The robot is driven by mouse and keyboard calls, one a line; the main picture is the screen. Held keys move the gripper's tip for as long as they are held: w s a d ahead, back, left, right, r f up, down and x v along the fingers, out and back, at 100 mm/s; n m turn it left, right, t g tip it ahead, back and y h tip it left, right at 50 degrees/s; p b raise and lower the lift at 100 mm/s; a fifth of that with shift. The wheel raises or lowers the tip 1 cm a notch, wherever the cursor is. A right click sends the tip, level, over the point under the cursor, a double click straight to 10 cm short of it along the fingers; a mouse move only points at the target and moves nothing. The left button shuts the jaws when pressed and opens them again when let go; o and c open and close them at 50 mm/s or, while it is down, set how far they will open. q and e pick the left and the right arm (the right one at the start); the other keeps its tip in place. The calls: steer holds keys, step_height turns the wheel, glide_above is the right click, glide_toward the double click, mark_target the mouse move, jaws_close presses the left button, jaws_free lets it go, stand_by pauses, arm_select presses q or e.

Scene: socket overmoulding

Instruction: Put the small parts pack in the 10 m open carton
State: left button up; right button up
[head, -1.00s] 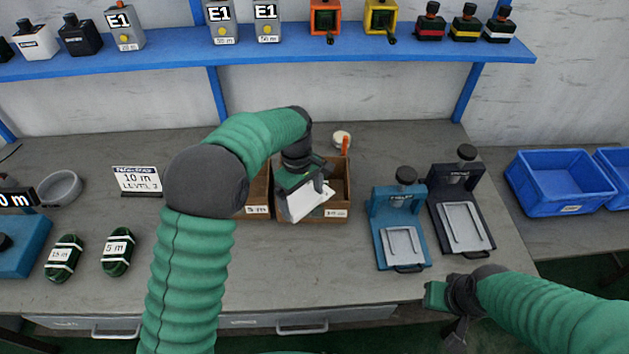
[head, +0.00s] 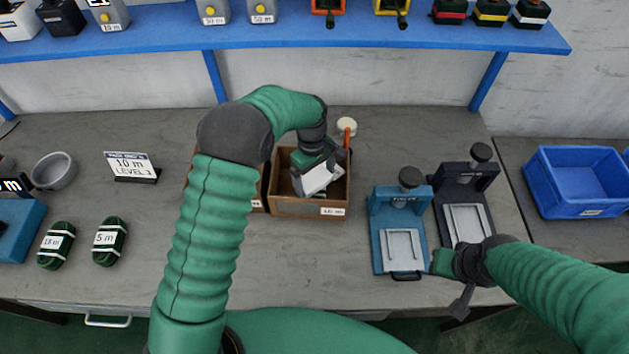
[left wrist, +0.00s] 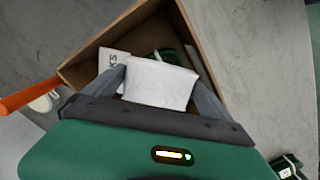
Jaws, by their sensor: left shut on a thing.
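The 10 m open carton (head: 300,208) is a brown box on the bench, right of a second brown box mostly hidden by my left arm. Its label is small and reads roughly as 10 m. My left gripper (head: 312,188) is over and partly within its opening, shut on the small parts pack (head: 318,179), a white packet. In the left wrist view the pack (left wrist: 160,82) sits between the fingers, above the carton (left wrist: 215,45) interior. Inside lie a dark green coil (left wrist: 168,56) and a white printed paper (left wrist: 112,60). My right gripper (head: 452,280) is beside the presses; its fingers are unclear.
An orange-handled tool (head: 347,138) and a white round item (head: 346,125) are by the carton's back right corner. A blue press (head: 398,225) and a dark press (head: 465,195) stand right. Green coils (head: 109,242) lie left. A blue bin (head: 575,185) is far right.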

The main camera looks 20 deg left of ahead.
mark_target(314, 179)
arm_select(q)
step_height(314, 179, down, 2)
steer(key=shift+f, duration=0.25)
steer(key=shift+a, duration=0.4)
steer(key=shift+s+a+f, duration=0.1)
steer(key=shift+f, duration=0.1)
steer(key=o, duration=0.9)
steer(key=shift+f, duration=0.1)
steer(key=shift+o, duration=0.6)
steer(key=shift+d, duration=0.35)
steer(key=shift+r, duration=0.35)
step_height(314, 179, up, 12)
steer(key=a, duration=0.1)
steer(key=s+a+f+m+t, duration=0.1)
steer(key=s+a+m+t, duration=0.2)
steer(key=s+m, duration=0.8)
steer(key=s+a, duration=0.1)
steer(key=s, duration=0.8)
steer(key=shift+s+f+y, duration=0.15)
steer(key=shift+s+y, duration=0.15)
steer(key=shift+s, duration=0.05)
